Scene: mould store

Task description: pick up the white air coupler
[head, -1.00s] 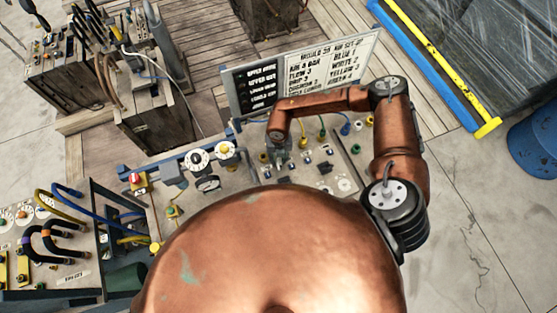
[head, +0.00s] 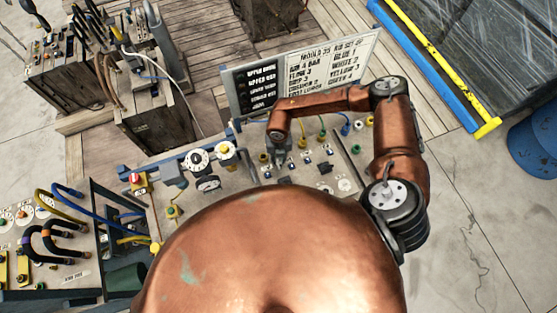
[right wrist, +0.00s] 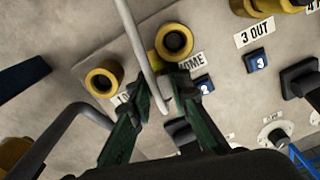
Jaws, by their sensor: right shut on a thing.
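My right gripper (head: 279,152) is over the panel, at the end of the copper arm that reaches in from the right. A pale hose (right wrist: 137,40) runs from the top of that view down past the fingertips. The coupler's lower end is hard to make out, and I cannot tell whether it touches the panel. In the head view the coupler is too small to tell. My left gripper is not in view.
The panel (right wrist: 220,110) has yellow ports (right wrist: 175,42), a "3 OUT" label (right wrist: 255,33) and blue number tags (right wrist: 256,61). A lettered board (head: 330,65) stands behind it. A rack with looped hoses (head: 50,235) is at the left. Bare floor (head: 480,220) lies to the right.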

